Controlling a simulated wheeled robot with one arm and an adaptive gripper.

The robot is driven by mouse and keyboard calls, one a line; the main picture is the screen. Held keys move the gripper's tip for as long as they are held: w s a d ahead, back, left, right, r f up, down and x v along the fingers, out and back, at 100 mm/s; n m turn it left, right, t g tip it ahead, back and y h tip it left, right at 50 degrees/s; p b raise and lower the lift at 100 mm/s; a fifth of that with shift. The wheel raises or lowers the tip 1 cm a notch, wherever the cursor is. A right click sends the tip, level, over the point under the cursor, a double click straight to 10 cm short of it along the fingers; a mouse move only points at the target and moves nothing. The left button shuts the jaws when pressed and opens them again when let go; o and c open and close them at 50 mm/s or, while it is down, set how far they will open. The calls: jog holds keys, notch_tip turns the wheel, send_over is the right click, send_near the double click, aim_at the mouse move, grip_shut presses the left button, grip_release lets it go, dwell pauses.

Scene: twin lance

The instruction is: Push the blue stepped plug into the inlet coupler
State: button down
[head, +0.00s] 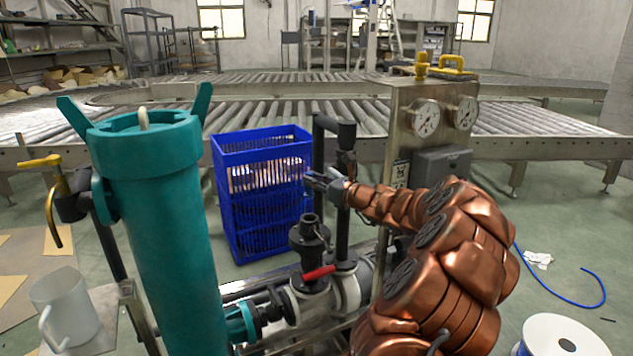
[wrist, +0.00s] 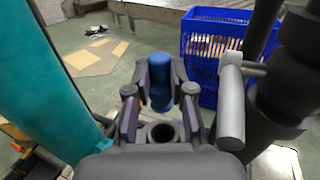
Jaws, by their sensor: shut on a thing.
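The blue stepped plug (wrist: 159,88) is between the two fingers of my gripper (wrist: 159,95) in the wrist view, and the gripper is shut on it. In the head view my gripper (head: 318,182) is above the dark inlet coupler (head: 309,238); the plug is hard to tell there from the blue crate behind. The coupler's round open mouth (wrist: 162,132) shows below the plug in the wrist view. The plug appears clear of the mouth.
A dark vertical pipe (head: 343,215) stands right beside the gripper and coupler. A red-handled valve (head: 318,273) sits below. A tall teal filter housing (head: 160,220) stands at left. A blue crate (head: 262,220) is behind. A gauge panel (head: 402,125) stands at right.

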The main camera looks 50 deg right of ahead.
jog(key=shift+r+p, duration=0.15)
jog(key=shift+p, duration=0.75)
jog(key=b, duration=0.2)
send_over(316, 220)
jog(key=shift+a+f, duration=0.15)
jog(key=shift+f, duration=2.9)
jog(key=shift+p, duration=1.45)
jog(key=shift+f+b, duration=0.4)
jog(key=shift+f, duration=2)
jog(key=c, duration=0.9)
grip_release()
jog(key=shift+c, duration=0.2)
